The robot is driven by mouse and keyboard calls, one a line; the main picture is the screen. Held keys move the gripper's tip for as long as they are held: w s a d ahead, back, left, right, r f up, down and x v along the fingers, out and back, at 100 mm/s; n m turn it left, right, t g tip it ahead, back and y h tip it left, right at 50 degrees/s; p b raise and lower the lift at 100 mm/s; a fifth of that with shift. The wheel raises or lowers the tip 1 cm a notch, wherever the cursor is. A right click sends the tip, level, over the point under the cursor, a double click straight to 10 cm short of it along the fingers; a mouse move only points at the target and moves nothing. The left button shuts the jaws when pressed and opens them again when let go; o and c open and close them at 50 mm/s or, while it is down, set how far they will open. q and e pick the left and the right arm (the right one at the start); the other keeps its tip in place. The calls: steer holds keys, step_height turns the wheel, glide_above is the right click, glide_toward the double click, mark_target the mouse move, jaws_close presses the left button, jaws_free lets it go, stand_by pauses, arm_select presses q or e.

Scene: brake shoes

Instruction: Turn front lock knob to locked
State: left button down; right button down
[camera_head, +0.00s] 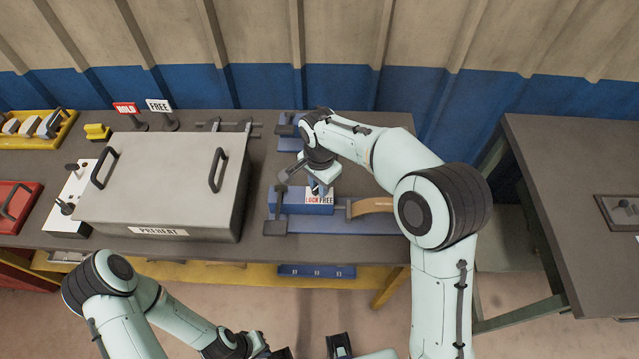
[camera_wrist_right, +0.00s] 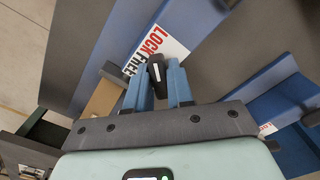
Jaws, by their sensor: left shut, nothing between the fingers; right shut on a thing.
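The front lock knob (camera_wrist_right: 158,76) is a black lever with a white mark, seen in the right wrist view. Its marked end points towards the LOCK/FREE label (camera_wrist_right: 155,47), roughly between the two words. My right gripper (camera_wrist_right: 160,84) is shut on the knob, with a blue finger on each side. In the head view, my right gripper (camera_head: 318,187) is over the front blue fixture (camera_head: 285,203), just behind its label, and hides the knob. My left gripper (camera_head: 283,353) is low at the bottom edge, away from the bench and partly cut off; its fingertips are unclear.
A curved brown brake shoe (camera_head: 372,206) lies at the fixture's right. A second blue fixture (camera_head: 287,130) is behind. HOLD (camera_head: 126,108) and FREE (camera_head: 158,105) signs stand at the back left.

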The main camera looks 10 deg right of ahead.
steer(key=shift+m, duration=0.4)
steer(key=c, duration=1.1)
jaws_free()
arm_select(q)
steer(key=shift+w+r+p, duration=0.35)
steer(key=shift+r+p, duration=0.1)
steer(key=shift+r, duration=0.1)
steer(key=shift+w+r+p, duration=0.3)
steer(key=shift+r+p, duration=0.1)
steer(key=shift+r, duration=0.15)
arm_select(e)
step_height(320, 180, up, 14)
steer(key=shift+f, duration=0.25)
steer(key=shift+f, duration=0.1)
